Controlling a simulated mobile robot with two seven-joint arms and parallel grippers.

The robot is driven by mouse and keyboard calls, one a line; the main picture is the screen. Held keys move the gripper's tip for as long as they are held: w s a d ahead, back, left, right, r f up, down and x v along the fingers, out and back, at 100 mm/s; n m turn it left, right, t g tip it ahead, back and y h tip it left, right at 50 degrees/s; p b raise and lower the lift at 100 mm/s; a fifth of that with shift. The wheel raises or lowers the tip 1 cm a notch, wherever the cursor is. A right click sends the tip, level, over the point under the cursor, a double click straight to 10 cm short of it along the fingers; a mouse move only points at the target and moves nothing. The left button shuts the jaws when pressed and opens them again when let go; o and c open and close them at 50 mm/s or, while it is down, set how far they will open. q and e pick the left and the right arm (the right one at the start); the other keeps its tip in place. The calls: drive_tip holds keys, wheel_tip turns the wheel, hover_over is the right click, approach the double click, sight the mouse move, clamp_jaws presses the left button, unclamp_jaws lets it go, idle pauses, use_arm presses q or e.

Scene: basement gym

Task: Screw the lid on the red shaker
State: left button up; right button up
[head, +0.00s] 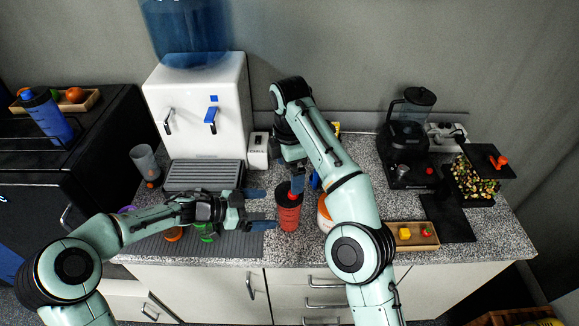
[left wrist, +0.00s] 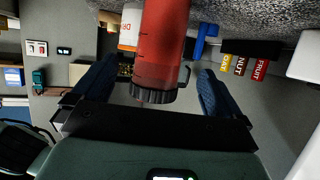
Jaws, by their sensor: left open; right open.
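The red shaker (head: 289,216) stands upright on the counter near its front edge. In the left wrist view, where the scene appears upside down, the red shaker (left wrist: 162,45) has a black ribbed lid (left wrist: 155,96) on its top end. I cannot tell how tightly the lid sits. My left gripper (head: 262,209) is open, its two blue fingers pointing right at the shaker from its left, with the shaker visually between them in the wrist view. My right gripper (head: 297,183) is open, pointing down just over the shaker's top and partly hiding the lid.
A white water dispenser (head: 205,115) stands behind left. An orange and white tub (head: 325,213) is close to the shaker's right, partly behind my right arm. A black blender (head: 408,140) and a wooden tray (head: 412,236) are farther right. A grey cup (head: 146,163) stands left.

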use_arm(q)
drive_tip(key=v, duration=0.4)
drive_tip(key=shift+s+a+r, duration=0.15)
drive_tip(key=shift+a, duration=0.15)
